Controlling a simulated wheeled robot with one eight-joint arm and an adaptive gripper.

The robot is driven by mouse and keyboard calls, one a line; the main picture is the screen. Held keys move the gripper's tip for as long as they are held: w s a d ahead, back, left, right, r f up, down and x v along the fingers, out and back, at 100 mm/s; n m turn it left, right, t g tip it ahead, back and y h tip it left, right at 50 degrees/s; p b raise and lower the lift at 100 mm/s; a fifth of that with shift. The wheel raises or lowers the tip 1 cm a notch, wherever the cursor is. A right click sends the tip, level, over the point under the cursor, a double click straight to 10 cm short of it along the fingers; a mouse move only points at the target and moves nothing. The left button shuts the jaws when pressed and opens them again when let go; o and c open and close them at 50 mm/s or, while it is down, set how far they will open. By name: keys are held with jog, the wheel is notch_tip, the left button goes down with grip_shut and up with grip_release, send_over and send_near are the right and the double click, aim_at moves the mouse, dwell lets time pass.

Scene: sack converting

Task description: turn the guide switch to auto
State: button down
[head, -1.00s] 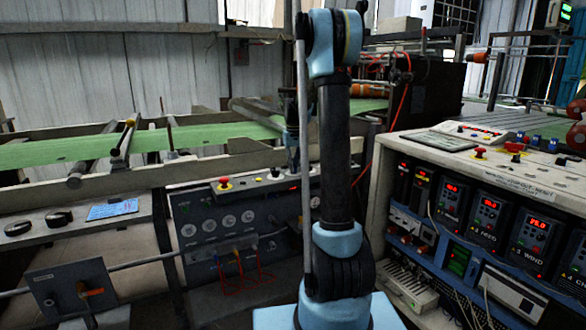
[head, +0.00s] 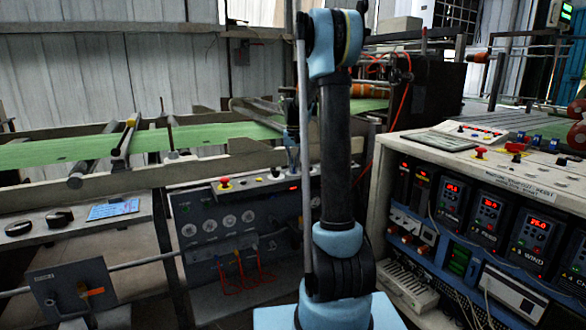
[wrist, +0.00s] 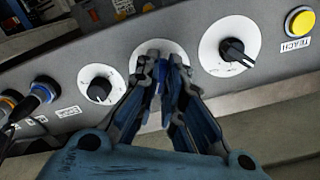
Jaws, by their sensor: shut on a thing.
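In the wrist view a grey panel holds a row of black rotary knobs on white round plates. My gripper (wrist: 164,72) is at the middle plate, its fingers closed together around the knob there. That middle switch (wrist: 150,47) shows only as the white plate edge; the knob and its pointer are hidden by the fingers. A left knob (wrist: 98,90) and a right knob (wrist: 233,50) stand free on either side. I cannot read which label belongs to the middle switch. In the head view my arm covers much of the middle and the fingertips cannot be made out.
A yellow TEACH button (wrist: 299,21) is close by on the right. Blue and orange ringed connectors (wrist: 42,90) with cables are at the left. In the head view a control console (head: 520,150) with red displays is at right, and a green web (head: 60,150) runs behind.

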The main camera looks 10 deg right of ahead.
jog(key=c, duration=1.7)
grip_release()
notch_tip(320, 180, up, 12)
